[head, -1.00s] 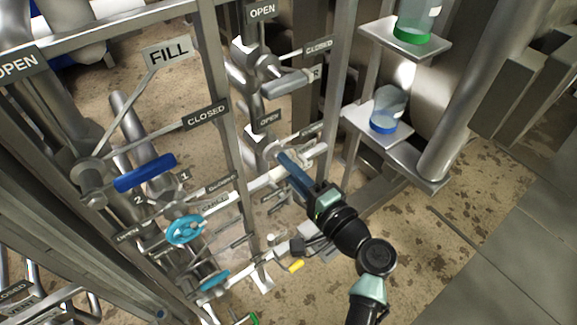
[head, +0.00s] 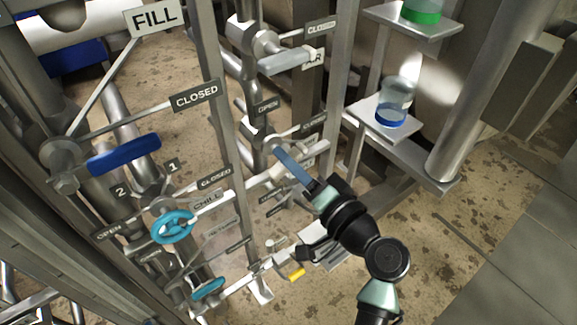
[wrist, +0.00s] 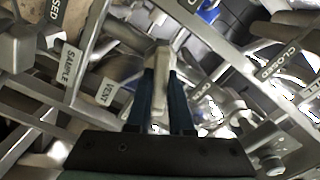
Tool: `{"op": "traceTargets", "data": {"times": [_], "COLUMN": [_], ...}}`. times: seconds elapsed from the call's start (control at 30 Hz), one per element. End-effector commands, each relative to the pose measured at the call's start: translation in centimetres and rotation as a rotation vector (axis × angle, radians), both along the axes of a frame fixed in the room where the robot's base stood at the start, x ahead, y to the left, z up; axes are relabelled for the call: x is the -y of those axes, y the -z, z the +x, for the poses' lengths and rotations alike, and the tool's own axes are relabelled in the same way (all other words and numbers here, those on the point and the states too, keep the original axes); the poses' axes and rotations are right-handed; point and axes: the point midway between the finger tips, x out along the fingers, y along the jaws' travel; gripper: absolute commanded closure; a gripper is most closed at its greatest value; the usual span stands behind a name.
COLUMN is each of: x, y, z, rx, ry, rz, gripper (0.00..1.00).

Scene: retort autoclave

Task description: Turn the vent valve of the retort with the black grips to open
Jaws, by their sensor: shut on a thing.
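My gripper (head: 283,157) reaches down among the pipes, its blue fingers pointing up-left in the head view. In the wrist view its two dark blue fingers (wrist: 168,105) are closed on a pale lever handle (wrist: 162,62), with the handle standing up between them. A VENT plate (wrist: 108,92) is just left of the fingers in the wrist view. In the head view the fingertips are beside a grey valve body (head: 258,134), with an OPEN plate (head: 267,105) above it and a CLOSED plate (head: 313,122) to its right. The held handle is mostly hidden there. I cannot make out black grips.
A SAMPLE plate (wrist: 70,66) is left of the fingers. A steel frame post (head: 223,130) stands left of my arm. A teal handwheel (head: 173,226), a blue lever (head: 124,154) and a FILL plate (head: 154,18) are farther left. Shelves hold a blue-bottomed jar (head: 395,101). Floor at right is clear.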

Motion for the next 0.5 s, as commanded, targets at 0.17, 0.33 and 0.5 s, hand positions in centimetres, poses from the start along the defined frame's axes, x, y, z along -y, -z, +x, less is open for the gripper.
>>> {"op": "traceTargets", "data": {"times": [0.17,0.33,0.5], "x": [0.02,0.03,0.03], "y": [0.16,0.10,0.09], "z": [-0.02,-0.03,-0.03], "rx": [0.015,0.017,0.017], "ry": [-0.001,0.000,-0.001], "rz": [-0.025,-0.030,-0.027], "gripper": [1.00,1.00,1.00]}}
